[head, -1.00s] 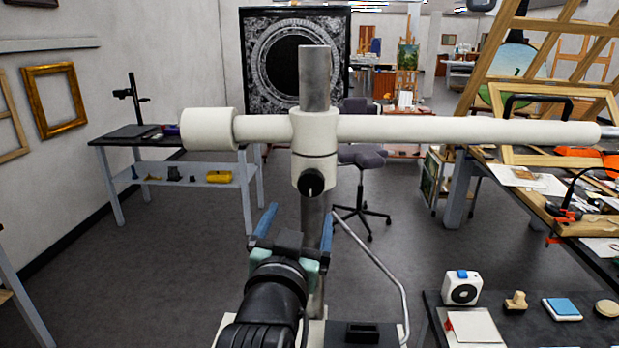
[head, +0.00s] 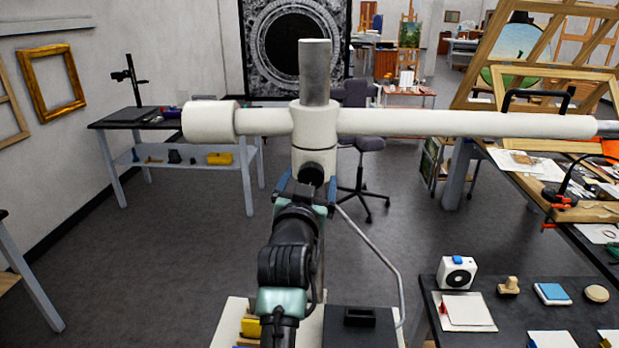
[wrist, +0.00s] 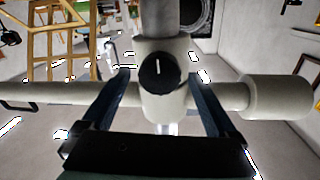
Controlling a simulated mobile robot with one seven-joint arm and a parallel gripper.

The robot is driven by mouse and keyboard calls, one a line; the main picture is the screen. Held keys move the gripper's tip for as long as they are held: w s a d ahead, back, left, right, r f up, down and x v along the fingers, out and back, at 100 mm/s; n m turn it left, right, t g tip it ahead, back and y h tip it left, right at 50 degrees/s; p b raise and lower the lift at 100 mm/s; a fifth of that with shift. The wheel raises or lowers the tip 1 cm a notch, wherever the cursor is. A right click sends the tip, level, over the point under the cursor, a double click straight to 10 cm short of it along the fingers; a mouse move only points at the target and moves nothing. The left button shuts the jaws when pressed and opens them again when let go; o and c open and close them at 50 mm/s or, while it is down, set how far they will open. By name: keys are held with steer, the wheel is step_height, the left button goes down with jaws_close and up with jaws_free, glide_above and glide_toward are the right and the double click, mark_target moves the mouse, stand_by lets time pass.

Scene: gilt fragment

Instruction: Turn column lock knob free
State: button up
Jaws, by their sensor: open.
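The black column lock knob (head: 311,173) is on the white collar (head: 313,142) of the upright metal column (head: 314,75). In the wrist view the knob (wrist: 160,73) is round, with a white index line running up and down the picture. My gripper (head: 307,184) is open in front of the knob, its blue fingers to either side and a little low. In the wrist view the fingers (wrist: 160,88) also lie left and right of the knob, with a gap each side. Contact is not visible. The gripper partly hides the knob's lower part in the head view.
A white horizontal arm (head: 460,124) crosses the column just above the knob, with a thick end cap (head: 210,121) at left. A bent metal rod (head: 375,250) runs down right of my arm. A dark side table (head: 590,290) with small items stands at lower right.

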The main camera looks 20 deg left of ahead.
steer(key=c, duration=1.4)
steer(key=shift+o, duration=0.2)
steer(key=shift+w+n, duration=0.1)
steer(key=shift+n, duration=0.2)
steer(key=n+b, duration=0.1)
steer(key=n, duration=0.1)
steer(key=shift+f+n, duration=0.1)
steer(key=shift+n, duration=0.2)
steer(key=n+b, duration=0.1)
steer(key=n, duration=0.3)
steer(key=shift+n, duration=0.4)
steer(key=n, duration=0.4)
steer(key=shift+n, duration=0.3)
steer(key=shift+n+y+p, duration=0.4)
steer(key=shift+n+p, duration=0.05)
steer(key=shift+n, duration=1.25)
